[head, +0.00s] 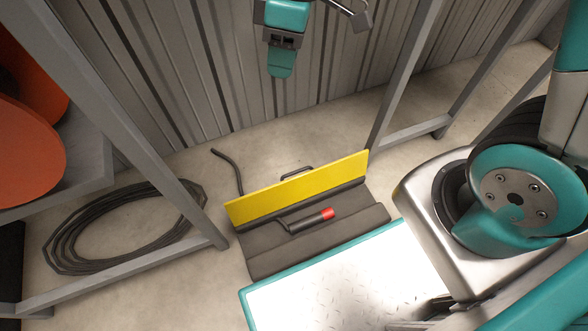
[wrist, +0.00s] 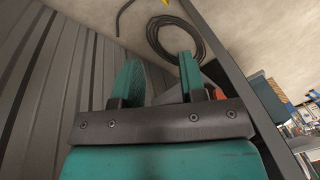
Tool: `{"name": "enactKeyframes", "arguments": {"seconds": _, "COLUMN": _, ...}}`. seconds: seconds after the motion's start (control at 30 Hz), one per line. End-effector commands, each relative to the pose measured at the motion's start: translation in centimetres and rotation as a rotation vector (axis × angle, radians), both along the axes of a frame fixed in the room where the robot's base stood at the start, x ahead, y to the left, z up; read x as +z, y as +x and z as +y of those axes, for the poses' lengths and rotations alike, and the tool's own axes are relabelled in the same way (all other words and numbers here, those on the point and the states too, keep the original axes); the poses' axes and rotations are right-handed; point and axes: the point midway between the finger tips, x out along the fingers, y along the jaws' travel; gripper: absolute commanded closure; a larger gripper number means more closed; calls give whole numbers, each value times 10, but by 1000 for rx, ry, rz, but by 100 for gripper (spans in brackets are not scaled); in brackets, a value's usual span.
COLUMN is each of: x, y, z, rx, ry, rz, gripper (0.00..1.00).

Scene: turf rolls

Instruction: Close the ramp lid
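The ramp lid (head: 300,190) is a yellow panel standing up, tilted, along the back of a dark grey ramp base (head: 270,258) on the floor. A dark handle (head: 297,172) shows behind its top edge. A lever with a red grip (head: 327,214) lies in front of the lid. My gripper (head: 281,64) is high up by the corrugated wall, beyond and well apart from the lid. In the wrist view its two teal fingers (wrist: 160,80) are spread with nothing between them. Only a tiny yellow corner (wrist: 166,2) shows at the top there.
A coiled black hose (head: 125,228) lies on the floor at left, beside a grey rack (head: 140,150) holding orange rolls (head: 25,150). A bright plate with a teal edge (head: 345,280) lies in front of the ramp. A grey post (head: 402,75) stands right of the lid.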

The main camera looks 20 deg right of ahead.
Motion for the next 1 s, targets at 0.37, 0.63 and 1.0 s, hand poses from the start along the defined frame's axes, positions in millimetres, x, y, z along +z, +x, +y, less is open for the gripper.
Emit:
{"name": "enactKeyframes", "arguments": {"seconds": 0.37, "x": -209, "y": 84, "z": -29, "rx": 426, "ry": -93, "rz": 72, "gripper": 62}}
{"name": "enactKeyframes", "arguments": {"seconds": 0.63, "x": -276, "y": 91, "z": -43, "rx": 568, "ry": -108, "rz": 100, "gripper": 62}}
{"name": "enactKeyframes", "arguments": {"seconds": 1.0, "x": -340, "y": 75, "z": -44, "rx": 577, "ry": -107, "rz": 105, "gripper": 62}}
